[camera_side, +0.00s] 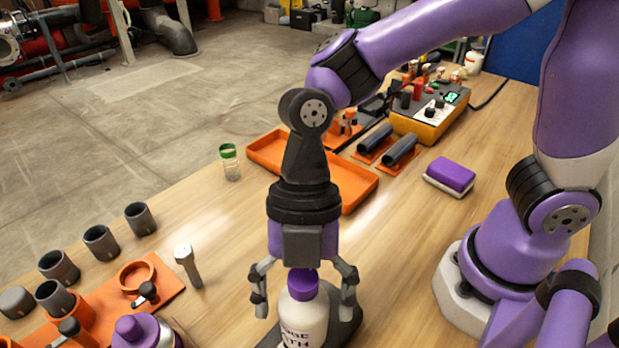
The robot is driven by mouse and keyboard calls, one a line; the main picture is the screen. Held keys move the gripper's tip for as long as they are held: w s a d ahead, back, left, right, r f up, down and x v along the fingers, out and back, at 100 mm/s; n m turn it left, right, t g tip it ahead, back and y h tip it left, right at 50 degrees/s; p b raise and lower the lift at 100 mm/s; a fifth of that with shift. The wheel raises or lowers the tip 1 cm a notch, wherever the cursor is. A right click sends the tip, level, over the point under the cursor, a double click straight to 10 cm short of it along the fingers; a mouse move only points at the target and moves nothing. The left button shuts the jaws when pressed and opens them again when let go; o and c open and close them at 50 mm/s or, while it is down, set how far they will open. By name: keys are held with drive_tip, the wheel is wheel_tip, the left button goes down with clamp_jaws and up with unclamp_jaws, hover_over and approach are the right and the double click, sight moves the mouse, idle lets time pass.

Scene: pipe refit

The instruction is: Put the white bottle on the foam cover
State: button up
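The white bottle (302,318) with a purple cap and dark lettering stands upright at the bottom centre; its base is cut off by the picture's edge. My gripper (304,306) points down over it, open, with one finger on each side and a visible gap to the bottle. A dark grey flat piece (346,322) shows beside and behind the bottle; I cannot tell whether the bottle stands on it, nor whether it is the foam cover. A purple block with a white underside (450,175) lies on the right of the table.
An orange tray (355,188) lies behind my gripper. Grey pipe pieces (101,242) and an orange fixture (160,285) are at left, near a bolt-like grey part (187,265). A green-capped jar (230,162) and a yellow-black control box (430,113) stand farther back.

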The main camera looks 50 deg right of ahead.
drive_tip(key=v, duration=1.2)
drive_tip(key=d+f+m+t+h, duration=0.1)
drive_tip(key=d+m+t, duration=0.3)
drive_tip(key=d+m, duration=0.5)
drive_tip(key=w+d+f+m+t+h, duration=0.1)
drive_tip(key=d+m+t, duration=0.3)
drive_tip(key=d+m, duration=0.5)
drive_tip(key=m+h, duration=0.1)
drive_tip(key=m, duration=0.6)
drive_tip(key=shift+w+d+f+m+h, duration=0.2)
drive_tip(key=shift+f+m+h, duration=0.1)
drive_tip(key=shift+m, duration=0.1)
